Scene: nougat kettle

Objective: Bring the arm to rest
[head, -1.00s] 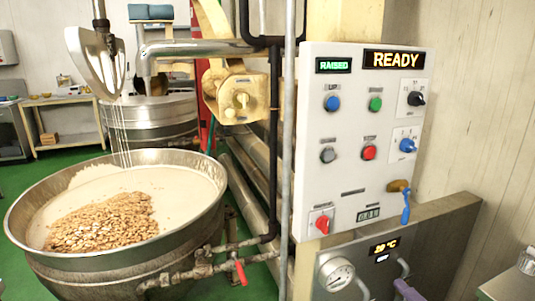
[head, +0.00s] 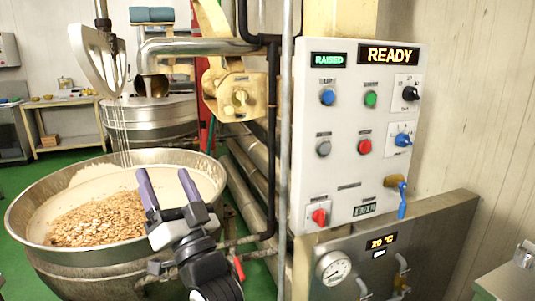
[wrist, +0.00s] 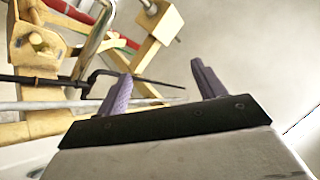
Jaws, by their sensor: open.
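My gripper (head: 168,189) is in the head view, in front of the right part of the kettle's rim. Its two purple fingers point up and stand apart, with nothing between them. In the wrist view my gripper (wrist: 160,85) is also open and empty, with the yellow machine frame and a pale wall beyond it. The large steel kettle (head: 90,262) holds white mass and a heap of nuts (head: 100,218). My arm hides part of the kettle's right side and the pipes below.
The white control panel (head: 340,180) shows RAISED and READY. A blue-handled valve (head: 402,200) sticks out at its lower right. The raised mixing paddle (head: 105,65) hangs over the kettle. A grey vertical pipe (head: 285,150) and black pipe (head: 272,130) stand between kettle and panel.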

